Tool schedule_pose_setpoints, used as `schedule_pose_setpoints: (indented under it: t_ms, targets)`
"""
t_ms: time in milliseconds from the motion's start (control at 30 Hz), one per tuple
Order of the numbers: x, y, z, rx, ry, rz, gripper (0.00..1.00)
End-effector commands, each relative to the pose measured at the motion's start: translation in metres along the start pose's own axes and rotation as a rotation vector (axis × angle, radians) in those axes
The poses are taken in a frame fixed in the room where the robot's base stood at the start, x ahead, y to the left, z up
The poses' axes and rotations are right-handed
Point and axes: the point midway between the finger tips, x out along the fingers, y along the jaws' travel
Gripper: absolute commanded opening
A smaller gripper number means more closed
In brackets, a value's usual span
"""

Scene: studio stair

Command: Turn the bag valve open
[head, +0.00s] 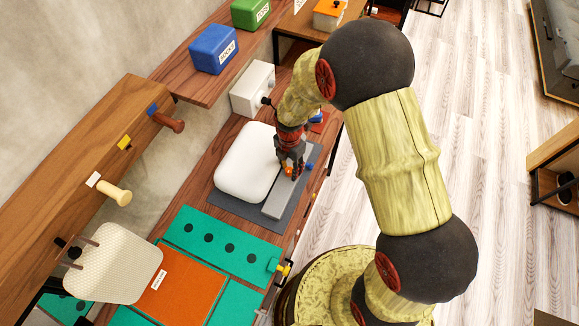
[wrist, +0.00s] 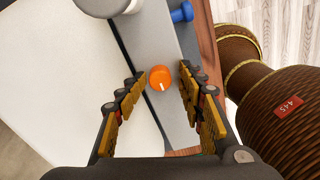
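The bag (head: 245,165) is a plump white cushion lying on a dark grey mat (head: 236,207); its pale surface fills the left of the wrist view (wrist: 60,85). The valve is a small round orange knob (wrist: 161,78) with a white line on its face, beside the bag on a grey strip. My gripper (head: 290,169) is over the strip at the bag's right edge and mostly covers the knob in the head view. In the wrist view my gripper (wrist: 162,74) is open, one finger on each side of the knob, with gaps showing. I cannot tell the fingertips' height against it.
A light grey bar (head: 276,203) lies at the mat's front right. A white box (head: 252,88) stands behind the bag. A small blue piece (wrist: 182,12) is near the strip's far end. A green and orange panel (head: 185,280) lies in front. Pegs stick out from the left shelf.

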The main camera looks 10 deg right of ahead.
Motion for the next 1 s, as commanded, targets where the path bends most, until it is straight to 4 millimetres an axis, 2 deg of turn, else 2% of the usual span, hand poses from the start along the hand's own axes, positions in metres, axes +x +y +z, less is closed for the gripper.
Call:
schedule_pose_setpoints:
  t_ms: [267, 700, 1000]
  targets:
    - [-0.007, 0.001, 0.001, 0.000, -0.001, 0.003, 0.40]
    - [-0.067, 0.001, 0.000, 0.000, -0.001, 0.002, 0.40]
    - [-0.080, 0.000, 0.000, 0.000, 0.000, 0.000, 0.40]
